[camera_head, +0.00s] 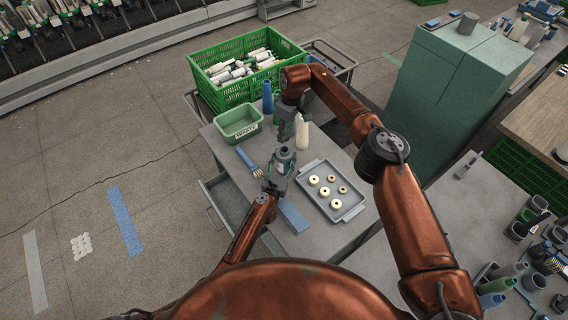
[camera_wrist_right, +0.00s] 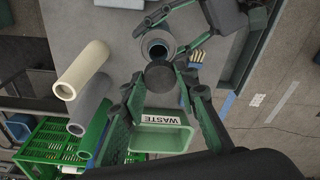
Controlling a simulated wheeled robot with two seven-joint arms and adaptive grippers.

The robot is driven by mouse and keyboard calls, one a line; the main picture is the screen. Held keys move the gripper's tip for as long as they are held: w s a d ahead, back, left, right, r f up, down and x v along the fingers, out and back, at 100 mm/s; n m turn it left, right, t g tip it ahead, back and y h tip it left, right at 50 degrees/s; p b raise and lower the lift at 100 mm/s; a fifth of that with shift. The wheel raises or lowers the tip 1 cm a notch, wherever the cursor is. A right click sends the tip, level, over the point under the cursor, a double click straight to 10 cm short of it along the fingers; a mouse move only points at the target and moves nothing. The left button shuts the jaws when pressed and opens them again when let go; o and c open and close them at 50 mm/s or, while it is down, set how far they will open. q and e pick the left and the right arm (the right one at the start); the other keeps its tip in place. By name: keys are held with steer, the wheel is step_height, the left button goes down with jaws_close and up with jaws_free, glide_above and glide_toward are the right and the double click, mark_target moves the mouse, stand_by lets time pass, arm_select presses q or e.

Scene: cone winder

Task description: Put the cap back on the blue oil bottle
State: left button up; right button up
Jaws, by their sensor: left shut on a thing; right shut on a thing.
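The bottle (camera_head: 284,155) stands roughly upright over the table, gripped by my left gripper (camera_head: 279,174). Its round open mouth (camera_wrist_right: 157,46) faces the right wrist camera; its blue colour is hard to make out. My left gripper (camera_wrist_right: 185,45) also shows around the bottle in that view. My right gripper (camera_wrist_right: 160,82) is shut on a dark round cap (camera_wrist_right: 160,74), beside the bottle mouth in the picture and partly overlapping the bottle's edge. In the head view my right gripper (camera_head: 286,132) is just above the bottle; the cap cannot be made out there. The height gap is unclear.
A green waste bin (camera_head: 258,126), a brush (camera_head: 245,157), upright tubes including a cream one (camera_head: 302,136), and a grey tray (camera_head: 348,214) with several rings surround the bottle. A blue block (camera_head: 293,217) lies in front. A green crate (camera_head: 205,91) stands behind.

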arm_select(q)
steer(key=c, duration=1)
steer(key=shift+c, duration=0.4)
arm_select(e)
glide_above(284, 149)
steer(key=shift+d+f, duration=0.2)
steer(key=shift+f, duration=2.25)
steer(key=shift+f, duration=0.15)
steer(key=shift+f, duration=0.8)
arm_select(q)
jaws_close()
arm_select(e)
steer(key=shift+f, duration=0.55)
